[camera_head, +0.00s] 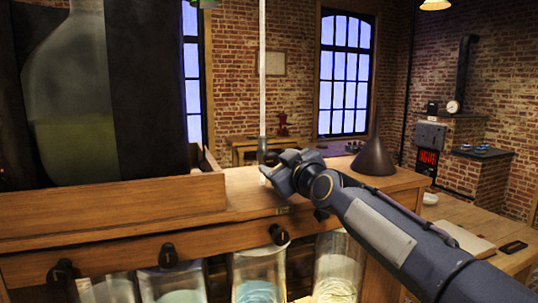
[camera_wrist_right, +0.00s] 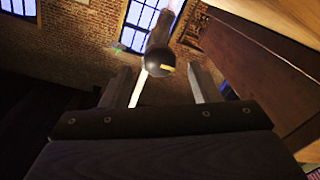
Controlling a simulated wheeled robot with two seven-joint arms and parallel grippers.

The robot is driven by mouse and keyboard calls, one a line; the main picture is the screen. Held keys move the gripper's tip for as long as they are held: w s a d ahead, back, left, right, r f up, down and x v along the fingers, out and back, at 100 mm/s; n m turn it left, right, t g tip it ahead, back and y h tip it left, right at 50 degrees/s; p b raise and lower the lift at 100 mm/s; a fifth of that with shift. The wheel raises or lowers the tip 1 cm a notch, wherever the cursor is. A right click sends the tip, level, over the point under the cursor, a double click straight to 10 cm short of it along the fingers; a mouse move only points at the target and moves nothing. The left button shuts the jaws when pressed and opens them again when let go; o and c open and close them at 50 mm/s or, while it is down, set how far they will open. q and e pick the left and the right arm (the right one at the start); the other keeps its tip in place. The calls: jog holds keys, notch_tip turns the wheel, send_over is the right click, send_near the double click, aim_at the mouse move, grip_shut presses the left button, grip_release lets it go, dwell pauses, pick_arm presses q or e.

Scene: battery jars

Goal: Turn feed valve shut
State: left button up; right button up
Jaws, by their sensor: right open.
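My right gripper (camera_head: 268,164) reaches in from the right over the wooden bench top, close to the foot of a pale vertical tube (camera_head: 262,75). It is open. In the right wrist view its two fingers (camera_wrist_right: 160,72) stand apart, with a dark round knob (camera_wrist_right: 158,62) bearing a pale yellow mark between or just beyond their tips. This knob looks like the feed valve. I cannot tell whether a finger touches it. The pale tube (camera_wrist_right: 138,88) also shows between the fingers. In the head view the gripper largely hides the knob. My left gripper is not in view.
A large glass flask (camera_head: 75,110) with greenish liquid stands at the left behind a wooden ledge. Several black taps (camera_head: 168,255) line the bench front above glass jars (camera_head: 258,275). A dark cone (camera_head: 373,158) stands on the bench to the right of the gripper.

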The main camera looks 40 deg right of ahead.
aim_at(273, 160)
jog(key=x, duration=0.4)
jog(key=shift+w+f, duration=0.1)
jog(key=shift+w, duration=0.05)
jog(key=shift+d, duration=0.1)
jog(key=c, duration=1)
